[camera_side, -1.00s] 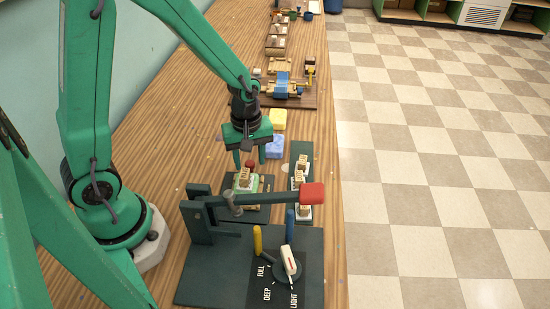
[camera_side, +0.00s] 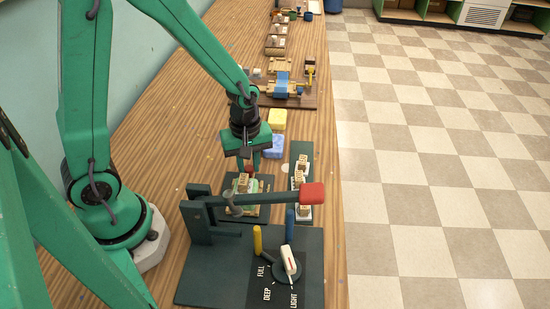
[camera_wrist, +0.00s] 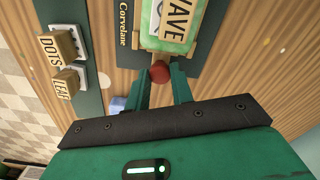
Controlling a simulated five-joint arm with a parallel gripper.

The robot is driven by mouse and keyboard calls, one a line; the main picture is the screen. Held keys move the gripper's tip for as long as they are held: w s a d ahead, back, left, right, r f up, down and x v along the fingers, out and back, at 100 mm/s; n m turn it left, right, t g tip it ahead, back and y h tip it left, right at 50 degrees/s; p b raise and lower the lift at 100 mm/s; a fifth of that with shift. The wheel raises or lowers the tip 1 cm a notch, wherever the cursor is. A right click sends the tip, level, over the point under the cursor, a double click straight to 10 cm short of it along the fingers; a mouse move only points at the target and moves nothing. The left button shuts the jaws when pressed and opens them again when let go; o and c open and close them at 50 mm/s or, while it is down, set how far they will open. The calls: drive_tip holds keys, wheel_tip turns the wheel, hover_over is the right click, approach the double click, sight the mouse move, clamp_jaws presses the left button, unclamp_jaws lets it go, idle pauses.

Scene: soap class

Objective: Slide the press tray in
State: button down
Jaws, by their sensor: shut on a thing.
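The press tray (camera_side: 263,184) is a green slide with a red knob (camera_wrist: 159,72) at its far end. It lies on a dark plate behind the press, and a block marked WAVE (camera_wrist: 172,18) sits on it. My gripper (camera_wrist: 161,75) is shut on the red knob, one finger on each side. In the side view my gripper (camera_side: 249,168) is low over the tray's far end. The dark press (camera_side: 197,215) stands nearer the camera, its lever with a red end (camera_side: 312,193) reaching right across the near side of the tray. The lever partly hides the tray.
A dial with a white pointer (camera_side: 289,262) reads FULL, DEEP, LIGHT, near a yellow post (camera_side: 257,241) and a blue post (camera_side: 290,225). A rack (camera_side: 302,150) of stamp blocks stands right of the tray. Yellow (camera_side: 277,118) and blue (camera_side: 273,146) blocks lie behind.

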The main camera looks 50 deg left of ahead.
sight(243, 178)
drive_tip(key=s+d, duration=0.4)
drive_tip(key=shift+s+d, duration=0.25)
drive_tip(key=shift+d, duration=0.1)
drive_tip(key=c, duration=1.2)
unclamp_jaws()
drive_tip(key=shift+r, duration=0.15)
drive_tip(key=shift+r, duration=3.8)
